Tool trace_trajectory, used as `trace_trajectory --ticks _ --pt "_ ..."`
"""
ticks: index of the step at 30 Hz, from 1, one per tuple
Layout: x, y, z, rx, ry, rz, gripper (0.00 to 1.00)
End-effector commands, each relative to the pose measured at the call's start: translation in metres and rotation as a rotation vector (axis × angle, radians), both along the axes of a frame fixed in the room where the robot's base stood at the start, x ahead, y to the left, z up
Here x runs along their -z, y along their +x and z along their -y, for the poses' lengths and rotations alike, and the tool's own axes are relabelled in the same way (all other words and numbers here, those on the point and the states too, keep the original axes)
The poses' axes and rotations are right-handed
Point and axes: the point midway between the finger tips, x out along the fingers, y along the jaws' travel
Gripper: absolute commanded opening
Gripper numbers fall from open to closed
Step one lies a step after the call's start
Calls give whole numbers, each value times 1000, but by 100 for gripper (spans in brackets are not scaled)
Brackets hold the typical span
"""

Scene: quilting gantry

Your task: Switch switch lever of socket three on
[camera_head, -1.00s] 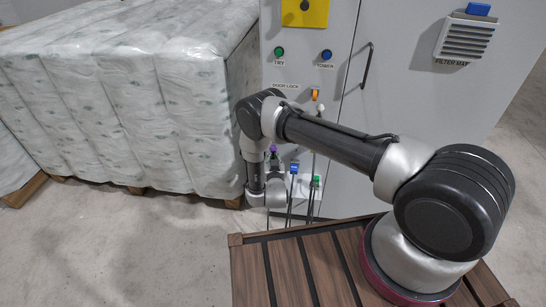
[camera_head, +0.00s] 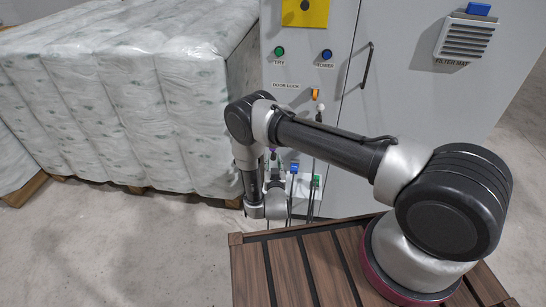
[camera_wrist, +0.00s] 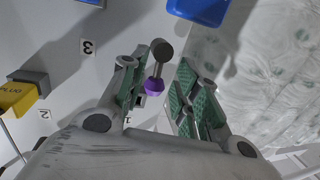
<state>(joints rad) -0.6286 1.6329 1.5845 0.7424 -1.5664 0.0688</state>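In the wrist view a switch lever with a dark round knob (camera_wrist: 162,49) and a purple collar (camera_wrist: 153,87) stands out from the pale panel. My gripper (camera_wrist: 163,75) is open, with its green-padded fingers on either side of this lever; contact is not clear. A label "3" (camera_wrist: 87,47) is on the panel to the left, with "2" (camera_wrist: 45,114) and a partly hidden "1" (camera_wrist: 128,119) lower down. I cannot tell which label belongs to the lever. In the head view my forearm and wrist cover much of the socket area, and a bit of purple (camera_head: 273,152) shows there.
A blue part (camera_wrist: 200,9) and a yellow plug (camera_wrist: 17,97) flank the lever in the wrist view. A plastic-wrapped stack (camera_head: 150,95) stands close to the left of the cabinet (camera_head: 400,140). A blue part (camera_head: 294,168) and a green one (camera_head: 316,181) sit low on the cabinet.

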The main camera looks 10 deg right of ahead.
Motion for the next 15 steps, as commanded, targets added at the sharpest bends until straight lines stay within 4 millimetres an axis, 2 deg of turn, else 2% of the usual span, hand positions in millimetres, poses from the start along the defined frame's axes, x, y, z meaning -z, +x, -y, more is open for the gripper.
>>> trace_trajectory --ticks 3,6,10,15 --pt "-1 -27 -5 -4 -2 -1 31" --pt "-3 -45 -7 -4 -1 1 31" --pt "-5 -59 -8 -3 0 3 31" --pt "-5 -65 -8 -1 1 4 31"
